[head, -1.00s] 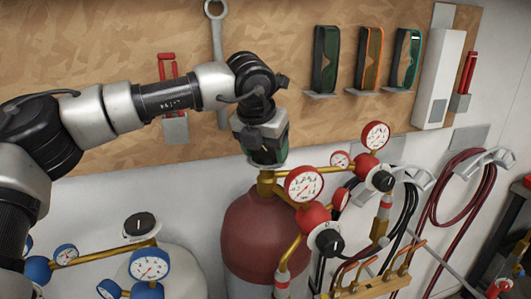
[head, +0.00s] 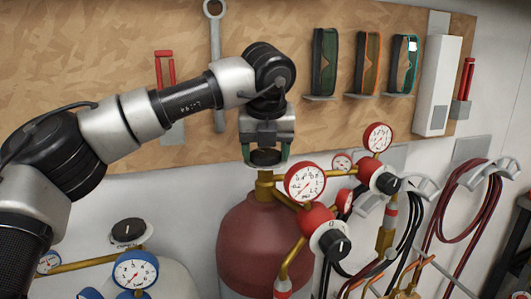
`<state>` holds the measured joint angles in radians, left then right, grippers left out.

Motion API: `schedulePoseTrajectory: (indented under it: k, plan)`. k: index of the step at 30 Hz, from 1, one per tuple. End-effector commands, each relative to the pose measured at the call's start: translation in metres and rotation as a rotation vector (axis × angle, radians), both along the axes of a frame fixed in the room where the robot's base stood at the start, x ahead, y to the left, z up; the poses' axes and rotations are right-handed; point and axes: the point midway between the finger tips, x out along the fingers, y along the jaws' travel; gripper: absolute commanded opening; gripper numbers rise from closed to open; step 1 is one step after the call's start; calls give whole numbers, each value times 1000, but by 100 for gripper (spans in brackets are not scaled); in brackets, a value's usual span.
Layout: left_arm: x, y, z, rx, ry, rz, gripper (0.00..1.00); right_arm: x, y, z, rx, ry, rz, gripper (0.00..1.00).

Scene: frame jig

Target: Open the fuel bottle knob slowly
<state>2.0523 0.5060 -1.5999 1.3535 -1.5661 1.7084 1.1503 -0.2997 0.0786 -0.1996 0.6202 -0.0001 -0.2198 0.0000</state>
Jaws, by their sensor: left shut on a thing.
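The fuel bottle (head: 263,240) is a dark red cylinder at the lower middle of the head view. Its black knob (head: 266,157) sits on top of the brass valve (head: 264,185). My left gripper (head: 267,152) comes down over the knob from above. Its two fingers stand on either side of the knob and are shut on it. The gripper hides the upper part of the knob. My right gripper is not in view.
Red regulators with gauges (head: 305,182) branch right from the valve. A grey bottle with a black knob (head: 128,231) and blue gauges (head: 136,269) stands lower left. Goggles (head: 369,62) and a wrench (head: 216,65) hang on the wooden board behind. Hoses (head: 460,200) hang at the right.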

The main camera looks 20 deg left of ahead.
Motion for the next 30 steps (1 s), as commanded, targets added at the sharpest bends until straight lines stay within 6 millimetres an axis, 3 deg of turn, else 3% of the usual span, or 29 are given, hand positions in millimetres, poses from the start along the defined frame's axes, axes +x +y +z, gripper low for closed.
schedulePoseTrajectory:
  k: [8,9,14,23,30]
  plan:
    - [0,0,2,0,-4,1,41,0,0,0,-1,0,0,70]
    - [0,0,2,0,-4,1,67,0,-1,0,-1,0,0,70]
    - [0,0,2,0,-3,0,91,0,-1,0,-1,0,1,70]
    - [-1,0,2,0,-2,0,91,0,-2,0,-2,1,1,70]
    - [-13,-5,33,-1,-5,-1,91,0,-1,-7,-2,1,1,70]
